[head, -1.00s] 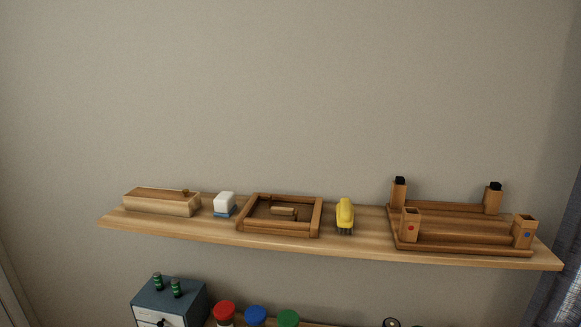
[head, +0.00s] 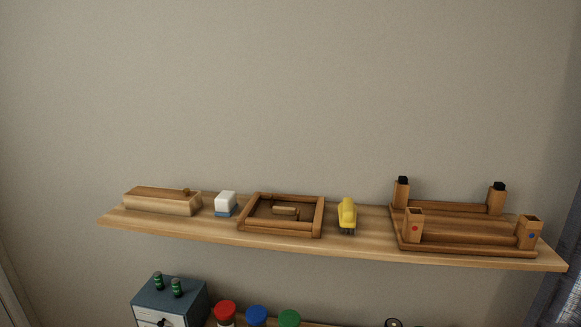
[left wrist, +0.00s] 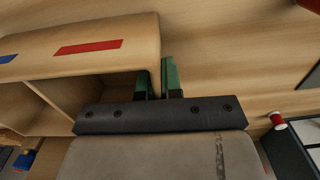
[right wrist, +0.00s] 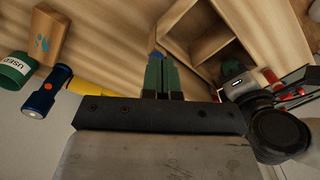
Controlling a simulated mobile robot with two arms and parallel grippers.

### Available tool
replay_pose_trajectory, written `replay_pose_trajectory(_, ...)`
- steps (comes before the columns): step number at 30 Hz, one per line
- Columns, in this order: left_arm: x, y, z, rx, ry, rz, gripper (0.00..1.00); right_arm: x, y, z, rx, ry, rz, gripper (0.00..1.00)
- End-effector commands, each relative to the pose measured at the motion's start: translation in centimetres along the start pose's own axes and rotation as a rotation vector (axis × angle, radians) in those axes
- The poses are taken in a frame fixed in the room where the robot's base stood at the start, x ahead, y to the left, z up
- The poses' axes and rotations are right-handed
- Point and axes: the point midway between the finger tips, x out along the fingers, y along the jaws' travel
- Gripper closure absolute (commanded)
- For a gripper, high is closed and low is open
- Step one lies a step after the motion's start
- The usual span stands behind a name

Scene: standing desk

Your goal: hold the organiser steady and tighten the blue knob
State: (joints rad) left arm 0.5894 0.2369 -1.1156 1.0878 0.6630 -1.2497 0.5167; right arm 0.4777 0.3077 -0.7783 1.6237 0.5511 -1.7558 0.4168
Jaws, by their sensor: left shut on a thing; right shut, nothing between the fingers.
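The wooden organiser (left wrist: 110,45), with a red and a blue strip on it, fills the upper left of the left wrist view. My left gripper (left wrist: 157,78) has its green fingers at the organiser's right end, shut on its wall. The organiser's open compartments (right wrist: 193,22) also show in the right wrist view. My right gripper (right wrist: 161,72) is shut and empty, its green fingers together in front of the organiser. A small blue part, seemingly the blue knob (right wrist: 157,54), shows just at its fingertips, mostly hidden; contact cannot be told. Neither gripper is in the head view.
In the right wrist view, a blue flashlight (right wrist: 46,92), a green can (right wrist: 14,70) and a wooden block (right wrist: 46,36) lie left; a black round object (right wrist: 280,132) is lower right. A red spool (left wrist: 277,120) stands right of my left gripper. A loaded shelf (head: 370,250) spans the wall.

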Motion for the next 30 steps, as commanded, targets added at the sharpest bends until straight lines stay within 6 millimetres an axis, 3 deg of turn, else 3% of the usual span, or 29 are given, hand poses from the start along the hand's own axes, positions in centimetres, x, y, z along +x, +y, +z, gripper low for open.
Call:
replay_pose_trajectory(17,0.5,0.2,0.5,0.0,-0.008,0.002,1.0,-0.8,0.3,-0.9,0.002,0.001,0.002,1.0)
replay_pose_trajectory(30,0.6,0.2,0.6,0.001,-0.011,0.003,1.0,4.1,0.2,-0.9,0.003,0.0,0.0,1.0)
